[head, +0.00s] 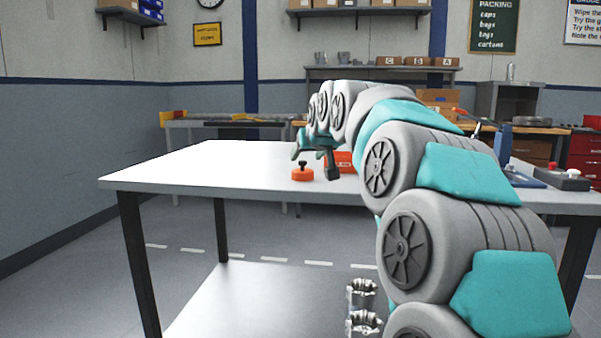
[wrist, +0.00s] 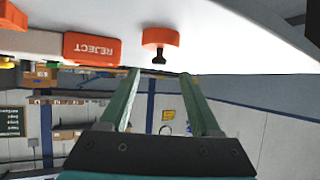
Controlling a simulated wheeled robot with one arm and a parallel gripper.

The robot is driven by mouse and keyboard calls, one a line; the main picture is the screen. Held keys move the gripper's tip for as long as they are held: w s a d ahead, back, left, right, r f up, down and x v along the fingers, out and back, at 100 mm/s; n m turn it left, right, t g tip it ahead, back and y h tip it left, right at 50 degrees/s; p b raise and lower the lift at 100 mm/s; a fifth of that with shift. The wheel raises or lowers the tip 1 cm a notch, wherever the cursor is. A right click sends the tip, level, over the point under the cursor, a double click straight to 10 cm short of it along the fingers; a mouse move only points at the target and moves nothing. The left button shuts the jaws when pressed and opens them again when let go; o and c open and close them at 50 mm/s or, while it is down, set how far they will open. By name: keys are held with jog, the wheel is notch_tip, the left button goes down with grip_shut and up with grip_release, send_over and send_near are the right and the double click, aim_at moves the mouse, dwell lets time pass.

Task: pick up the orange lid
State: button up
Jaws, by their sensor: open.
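The orange lid (head: 302,174) is a short round disc with a black knob on top. It sits on the white tabletop (head: 215,160), near the middle. In the wrist view, which is upside down, the lid (wrist: 160,37) shows beyond the fingertips with its knob pointing down in the picture. My gripper (head: 314,152) is open and empty, beside and above the lid in the head view. In the wrist view its two green fingers (wrist: 162,74) are apart, and the knob lies between their tips in the picture. I see no contact with the lid.
An orange bin marked REJECT (wrist: 92,48) stands on the table close to the lid; my arm partly hides it in the head view (head: 342,161). Metal housings (head: 362,294) rest on the lower shelf. The table's left side is clear.

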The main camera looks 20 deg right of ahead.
aim_at(303, 161)
jog(key=shift+x, duration=3.5)
jog(key=shift+s+f, duration=0.15)
grip_shut()
